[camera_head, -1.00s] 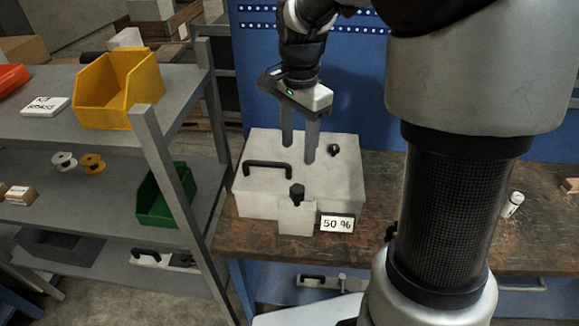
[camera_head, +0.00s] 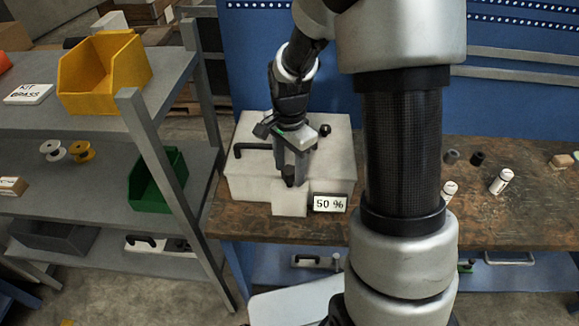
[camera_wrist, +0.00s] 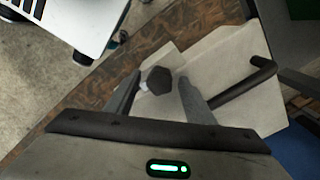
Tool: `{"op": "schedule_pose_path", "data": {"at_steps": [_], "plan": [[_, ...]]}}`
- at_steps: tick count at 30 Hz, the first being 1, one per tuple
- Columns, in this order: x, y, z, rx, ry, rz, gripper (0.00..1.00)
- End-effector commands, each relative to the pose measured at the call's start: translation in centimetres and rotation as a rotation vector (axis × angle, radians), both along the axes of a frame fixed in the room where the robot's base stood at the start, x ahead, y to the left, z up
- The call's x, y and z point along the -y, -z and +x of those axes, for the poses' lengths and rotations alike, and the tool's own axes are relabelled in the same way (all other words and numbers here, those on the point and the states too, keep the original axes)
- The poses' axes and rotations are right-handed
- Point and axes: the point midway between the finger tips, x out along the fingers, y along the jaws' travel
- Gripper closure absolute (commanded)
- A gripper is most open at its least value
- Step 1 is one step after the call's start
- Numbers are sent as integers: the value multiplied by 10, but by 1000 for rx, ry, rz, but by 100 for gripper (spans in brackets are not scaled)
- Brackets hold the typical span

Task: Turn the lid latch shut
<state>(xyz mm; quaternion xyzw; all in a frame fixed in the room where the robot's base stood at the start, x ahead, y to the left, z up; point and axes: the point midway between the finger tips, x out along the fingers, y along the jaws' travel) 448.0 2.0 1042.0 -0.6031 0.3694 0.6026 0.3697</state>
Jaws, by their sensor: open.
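A pale grey box (camera_head: 250,182) stands on the workbench, its lid carrying a black handle (camera_head: 251,147). The lid latch, a dark knob (camera_head: 289,181), sits on a small block at the box's front. In the wrist view the dark latch knob (camera_wrist: 157,80) looks faceted. My gripper (camera_head: 291,165) points down over the latch, its fingers spread. In the wrist view my gripper's fingertips (camera_wrist: 160,78) lie on either side of the knob. Whether either finger touches it I cannot tell. The fingers partly hide the knob's top in the head view.
A "50 %" sign (camera_head: 329,203) stands right of the latch block. A small black knob (camera_head: 325,129) is on the lid's back right. A grey shelf with a yellow bin (camera_head: 104,75) and a green bin (camera_head: 156,182) stands left. White cylinders (camera_head: 500,181) lie on the bench's right.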

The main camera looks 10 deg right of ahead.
Motion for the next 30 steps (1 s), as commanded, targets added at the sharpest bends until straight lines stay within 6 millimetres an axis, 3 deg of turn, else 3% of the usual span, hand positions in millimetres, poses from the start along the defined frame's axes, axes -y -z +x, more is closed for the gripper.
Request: {"op": "schedule_pose_path", "data": {"at_steps": [3, 10, 20, 30], "plan": [[0, 0, 0, 0, 0, 0, 53], [0, 0, 0, 0, 0, 0, 92], [0, 0, 0, 0, -42, 0, 92], [0, 0, 0, -1, -270, 0, 92]]}}
